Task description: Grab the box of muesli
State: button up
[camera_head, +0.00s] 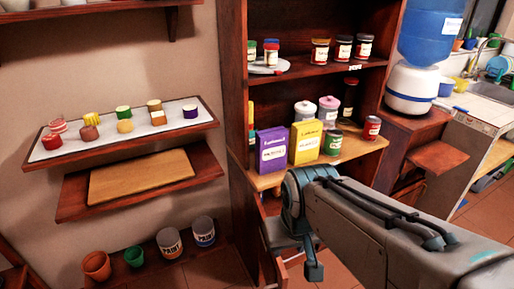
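Two upright boxes stand side by side on the middle shelf of the wooden cabinet, a purple one (271,150) on the left and a yellow one (306,142) on the right. Their labels are too small to read, so I cannot tell which is the muesli. My grey arm reaches in from the lower right, and its blue-grey end section (313,268) hangs below and in front of the shelf, apart from both boxes.
A green-labelled can (333,142), a red can (372,127) and pink- and grey-lidded jars share the shelf. The upper shelf (310,70) holds several jars. A tray of small items (70,152) is at left. A water dispenser (412,86) stands right.

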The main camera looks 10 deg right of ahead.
aim_at(271, 145)
jog(key=k, duration=1.15)
jog(key=u, duration=0.65)
jog(key=i, duration=1.05)
jog(key=u, duration=0.35)
jog(key=i, duration=1.1)
jog(key=z, duration=1.3)
jog(key=i, duration=0.7)
jog(key=z, duration=0.75)
